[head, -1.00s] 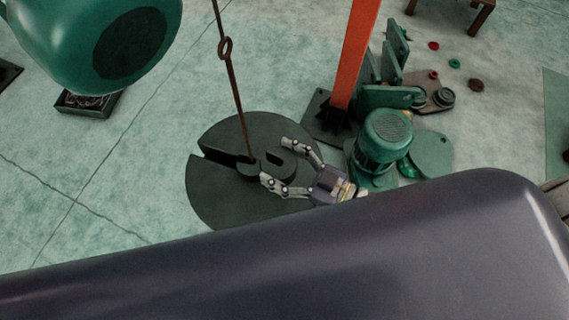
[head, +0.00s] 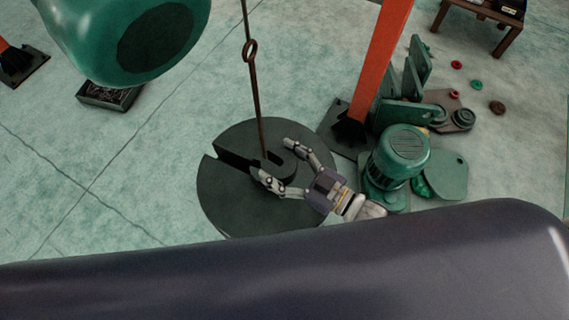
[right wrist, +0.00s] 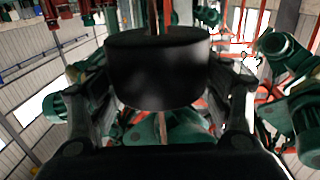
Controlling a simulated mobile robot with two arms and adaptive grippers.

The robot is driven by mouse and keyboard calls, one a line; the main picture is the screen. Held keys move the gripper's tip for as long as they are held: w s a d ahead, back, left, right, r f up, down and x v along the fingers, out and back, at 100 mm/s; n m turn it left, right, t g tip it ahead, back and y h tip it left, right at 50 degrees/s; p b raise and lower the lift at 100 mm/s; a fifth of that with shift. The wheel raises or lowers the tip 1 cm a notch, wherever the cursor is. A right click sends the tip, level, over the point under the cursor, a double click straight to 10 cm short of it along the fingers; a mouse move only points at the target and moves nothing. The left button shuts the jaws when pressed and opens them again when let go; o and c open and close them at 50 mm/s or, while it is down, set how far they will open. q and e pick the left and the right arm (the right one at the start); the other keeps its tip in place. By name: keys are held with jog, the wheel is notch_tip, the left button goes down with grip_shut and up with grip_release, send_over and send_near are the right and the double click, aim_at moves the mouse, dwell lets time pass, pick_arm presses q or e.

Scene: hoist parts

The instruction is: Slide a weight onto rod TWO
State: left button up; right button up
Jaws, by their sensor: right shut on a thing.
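A thin brown rod (head: 255,92) with a ring (head: 250,50) partway up hangs down in the head view. No label on it is readable. My right gripper (head: 277,161) is shut on a small dark slotted weight (head: 284,173), close beside the rod's lower end. Whether the rod sits inside the weight's slot, I cannot tell. In the right wrist view the weight (right wrist: 158,72) is a black cylinder between the fingers, with part of a reddish rod above it. A large dark slotted disc (head: 235,208) lies below the gripper. My left gripper is out of view.
An orange post (head: 385,50) on a dark base stands right of the disc, close to a green motor (head: 400,155) and green plates (head: 410,112). A large green body (head: 95,35) fills the upper left. The floor at left is mostly clear.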

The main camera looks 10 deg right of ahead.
aim_at(263, 153)
jog(key=shift+r+b+x, duration=0.15)
jog(key=shift+r+x, duration=0.05)
jog(key=shift+x, duration=0.75)
jog(key=shift+r+b+x, duration=0.15)
jog(key=shift+x, duration=0.75)
jog(key=shift+w+a, duration=0.35)
jog(key=shift+w, duration=0.05)
jog(key=shift+s+f, duration=0.1)
jog(key=shift+f, duration=0.1)
